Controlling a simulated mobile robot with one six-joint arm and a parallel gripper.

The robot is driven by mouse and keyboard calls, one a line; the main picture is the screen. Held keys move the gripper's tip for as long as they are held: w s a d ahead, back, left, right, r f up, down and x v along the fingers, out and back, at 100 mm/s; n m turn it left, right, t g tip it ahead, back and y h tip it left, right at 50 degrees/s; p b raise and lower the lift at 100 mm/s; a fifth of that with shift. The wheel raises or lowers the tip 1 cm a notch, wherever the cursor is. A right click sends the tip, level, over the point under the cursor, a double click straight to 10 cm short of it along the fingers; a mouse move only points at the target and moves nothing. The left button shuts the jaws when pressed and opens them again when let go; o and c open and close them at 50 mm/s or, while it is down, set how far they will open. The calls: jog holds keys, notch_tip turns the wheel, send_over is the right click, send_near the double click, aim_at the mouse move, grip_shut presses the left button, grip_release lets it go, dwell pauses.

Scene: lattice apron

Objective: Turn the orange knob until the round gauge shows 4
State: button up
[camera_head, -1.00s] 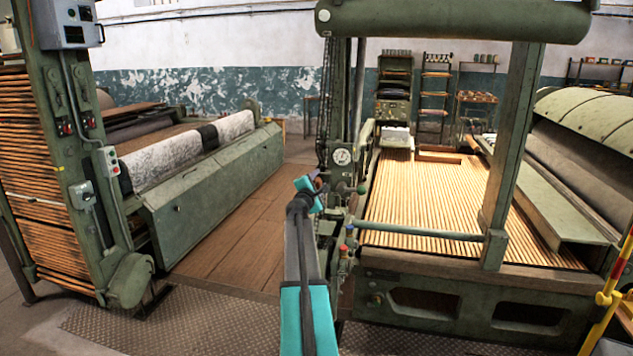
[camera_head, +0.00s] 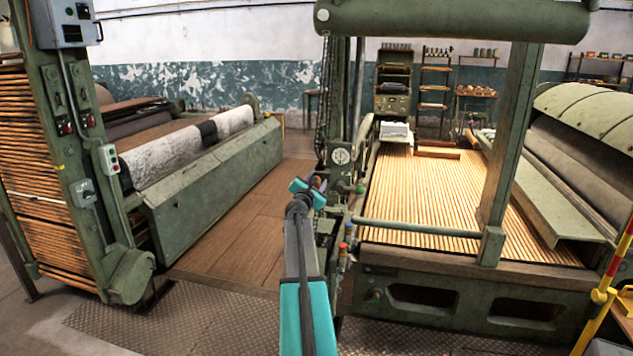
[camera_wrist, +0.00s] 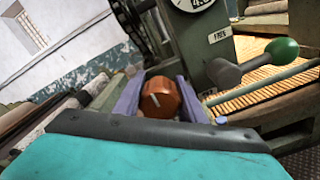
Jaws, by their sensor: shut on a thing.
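The orange knob (camera_wrist: 160,104) sits between the two purple fingers of my gripper (camera_wrist: 160,92) in the wrist view, one finger on each side. A short pale mark shows on its face. The gripper is shut on it. In the head view my gripper (camera_head: 318,183) reaches the green machine post, and the knob is mostly hidden there. The round gauge (camera_head: 341,156) is on the post just above the gripper; its reading is too small to tell. In the wrist view the gauge (camera_wrist: 188,4) is cut off by the top edge, with its needle not readable.
A lever with a green ball (camera_wrist: 285,49) stands right of the knob in the wrist view. A chain (camera_head: 323,110) hangs beside the post. A slatted bed (camera_head: 430,200) lies to the right, and a wooden walkway (camera_head: 235,225) is clear to the left.

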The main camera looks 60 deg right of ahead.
jog(key=shift+s+f, duration=0.15)
jog(key=shift+f, duration=0.15)
jog(key=o, duration=0.8)
jog(key=shift+r, duration=0.15)
jog(key=shift+a, duration=0.15)
jog(key=b+v, duration=0.2)
jog(key=v, duration=1.1)
jog(key=shift+a, duration=0.25)
